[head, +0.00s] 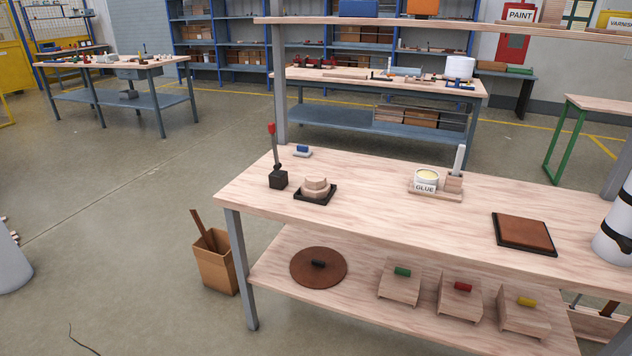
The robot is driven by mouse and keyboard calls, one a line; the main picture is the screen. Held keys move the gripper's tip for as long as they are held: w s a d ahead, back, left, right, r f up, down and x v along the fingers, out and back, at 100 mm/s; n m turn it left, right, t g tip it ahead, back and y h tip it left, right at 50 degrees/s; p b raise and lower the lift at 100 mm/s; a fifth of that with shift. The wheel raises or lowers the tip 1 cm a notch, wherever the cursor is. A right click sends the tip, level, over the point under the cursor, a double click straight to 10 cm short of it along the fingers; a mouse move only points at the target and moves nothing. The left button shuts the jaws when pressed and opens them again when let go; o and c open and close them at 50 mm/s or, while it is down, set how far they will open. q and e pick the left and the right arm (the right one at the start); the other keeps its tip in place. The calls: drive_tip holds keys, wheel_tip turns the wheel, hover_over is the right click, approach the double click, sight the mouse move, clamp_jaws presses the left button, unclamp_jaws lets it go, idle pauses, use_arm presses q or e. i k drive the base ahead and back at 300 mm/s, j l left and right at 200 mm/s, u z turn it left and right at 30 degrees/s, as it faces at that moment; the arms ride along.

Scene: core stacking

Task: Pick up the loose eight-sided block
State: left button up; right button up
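A small pale wooden block (316,183) sits on top of a wider pale wooden piece (314,192). Both are on a black-rimmed square tray (317,201) at the left end of the workbench. The top block looks many-sided or round; at this size I cannot count its sides or tell whether it is loose. I see no other eight-sided block clearly on the bench. Neither of my grippers is in view.
On the workbench (380,190) stand a black block with a red-tipped lever (278,180), a blue-handled item (302,151), a glue pot (426,181) and a brown-topped tray (524,233). Several lidded boxes and a brown disc (318,277) lie below. The bench's middle is clear.

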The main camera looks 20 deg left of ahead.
sight(315, 180)
drive_tip(key=i+j+z, duration=0.1)
drive_tip(key=j, duration=0.25)
drive_tip(key=i+j+z, duration=0.1)
drive_tip(key=i+j, duration=0.35)
drive_tip(key=j, duration=0.25)
drive_tip(key=i+z, duration=0.05)
